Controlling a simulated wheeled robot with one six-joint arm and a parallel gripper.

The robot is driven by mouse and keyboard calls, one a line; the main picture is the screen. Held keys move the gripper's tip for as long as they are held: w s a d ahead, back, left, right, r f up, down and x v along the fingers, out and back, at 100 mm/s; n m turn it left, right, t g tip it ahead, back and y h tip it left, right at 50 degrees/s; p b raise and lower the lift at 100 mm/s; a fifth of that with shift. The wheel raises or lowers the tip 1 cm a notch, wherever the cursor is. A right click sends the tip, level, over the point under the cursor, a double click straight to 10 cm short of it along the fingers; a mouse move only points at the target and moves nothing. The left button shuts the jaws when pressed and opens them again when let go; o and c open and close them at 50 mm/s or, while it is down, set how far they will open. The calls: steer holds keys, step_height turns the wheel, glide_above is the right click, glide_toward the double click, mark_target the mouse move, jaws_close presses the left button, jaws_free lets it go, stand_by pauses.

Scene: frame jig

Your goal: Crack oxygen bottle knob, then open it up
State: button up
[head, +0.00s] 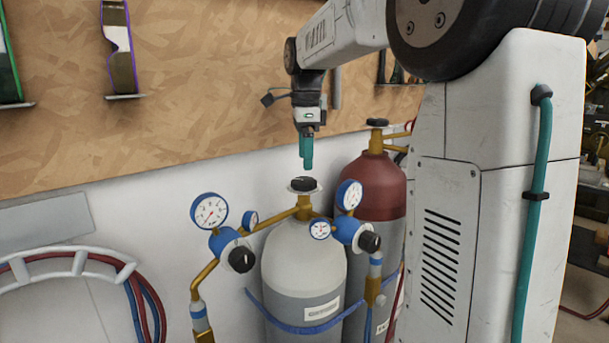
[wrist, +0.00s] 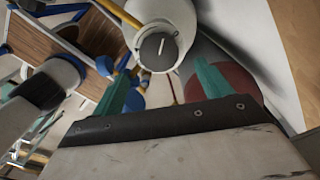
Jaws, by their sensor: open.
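The oxygen bottle (head: 303,262) is the white-topped grey cylinder at the lower middle of the head view. Its black knob (head: 303,184) sits on top of the brass valve. In the wrist view the round dark knob (wrist: 159,51) with a white line on its top shows beyond and between the fingertips. My gripper (head: 306,152) has teal fingers pointing down, a little above the knob and apart from it. In the wrist view my gripper (wrist: 165,80) is open and empty, one finger on each side of the knob.
Gauges with blue regulators (head: 230,246) stick out on both sides of the valve. A dark red bottle (head: 371,187) stands close behind at the right. A blue strap (head: 290,322) crosses the oxygen bottle. A chipboard wall (head: 200,80) stands behind; a hose rack (head: 75,265) is at left.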

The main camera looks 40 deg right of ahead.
mark_target(305, 180)
steer(key=shift+f, duration=2.8)
steer(key=c, duration=1)
